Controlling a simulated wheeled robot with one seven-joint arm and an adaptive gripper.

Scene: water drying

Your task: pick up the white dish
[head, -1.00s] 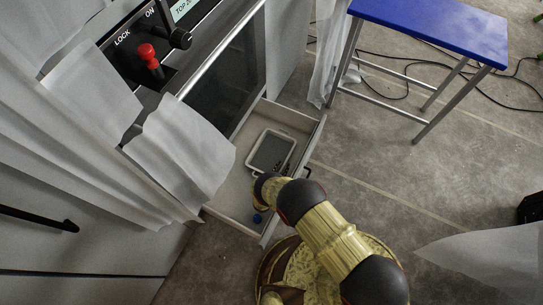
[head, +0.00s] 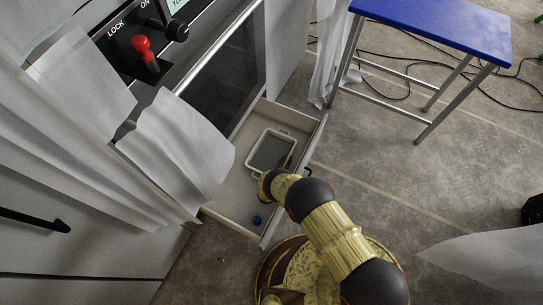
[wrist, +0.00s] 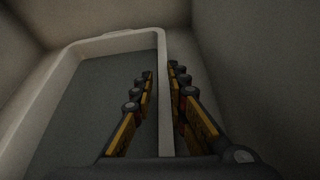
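The white dish (head: 251,150) is a rectangular tray with a pale rim and a grey inside. It lies in the open drawer (head: 230,205) under the oven. In the wrist view, the dish's right wall (wrist: 164,110) runs between the two fingers of my gripper (wrist: 160,71). The left finger is over the inside of the dish, and the right finger is outside the wall. Narrow gaps seem to show on both sides of the wall, so the gripper looks partly open.
A small blue round object (head: 257,220) lies in the drawer's near end. The oven front (head: 222,88) is above left, with hanging white cloth (head: 176,150). A blue-topped table (head: 440,25) stands at upper right; open floor lies between.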

